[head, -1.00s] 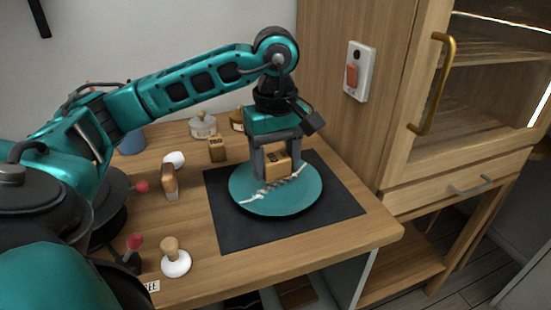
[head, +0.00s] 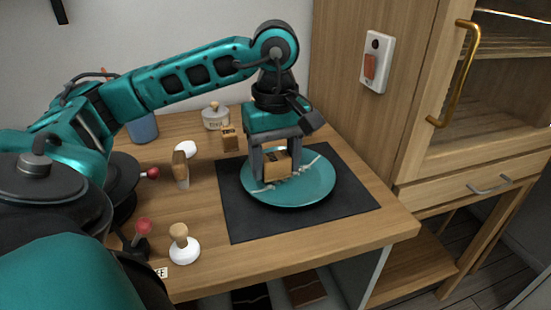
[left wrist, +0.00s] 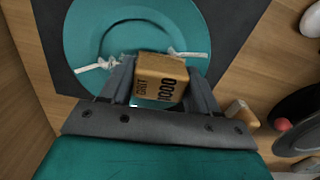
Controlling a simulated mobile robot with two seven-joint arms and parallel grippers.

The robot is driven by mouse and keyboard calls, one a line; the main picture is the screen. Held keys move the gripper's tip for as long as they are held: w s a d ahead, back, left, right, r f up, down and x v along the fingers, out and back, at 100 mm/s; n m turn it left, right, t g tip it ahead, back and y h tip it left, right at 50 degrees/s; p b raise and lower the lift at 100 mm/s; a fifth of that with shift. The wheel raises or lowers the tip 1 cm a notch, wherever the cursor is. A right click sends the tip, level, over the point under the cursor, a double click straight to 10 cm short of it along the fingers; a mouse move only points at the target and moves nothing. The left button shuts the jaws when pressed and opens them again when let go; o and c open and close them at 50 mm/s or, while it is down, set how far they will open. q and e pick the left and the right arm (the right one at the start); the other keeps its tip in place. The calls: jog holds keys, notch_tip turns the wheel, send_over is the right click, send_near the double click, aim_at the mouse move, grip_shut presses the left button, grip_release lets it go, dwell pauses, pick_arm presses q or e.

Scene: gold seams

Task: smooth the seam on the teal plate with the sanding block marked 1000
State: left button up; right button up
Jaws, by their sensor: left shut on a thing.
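The teal plate (head: 315,190) lies on a dark mat on the wooden table. A pale, rough seam (head: 310,163) runs across it; it also shows in the left wrist view (left wrist: 187,53) on both sides of the block. My left gripper (head: 277,166) points down over the plate, shut on the tan sanding block (head: 276,163). In the left wrist view the block (left wrist: 160,80) reads "GRIT 1000" between the fingers. It covers the middle of the seam; I cannot tell whether its underside touches. My right gripper is not in view.
Another small block (head: 230,139), a lidded jar (head: 215,119), a blue cup (head: 143,129), a wooden-handled tool (head: 181,170) and a white-based knob (head: 182,247) stand on the table. The dark mat (head: 245,222) is bare around the plate. A cabinet with a gold handle (head: 453,75) stands right.

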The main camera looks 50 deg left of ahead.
pick_arm(q)
jog(key=shift+f+b, duration=0.7)
jog(key=shift+f, duration=0.1)
jog(key=shift+d+r, duration=0.1)
jog(key=shift+d, duration=0.05)
jog(key=shift+d+p, duration=0.3)
jog(key=shift+d, duration=0.15)
jog(key=shift+a+b, duration=0.4)
jog(key=shift+a, duration=0.05)
jog(key=shift+d+f, duration=0.2)
jog(key=shift+d, duration=0.05)
jog(key=shift+a, duration=0.1)
jog(key=shift+r, duration=0.15)
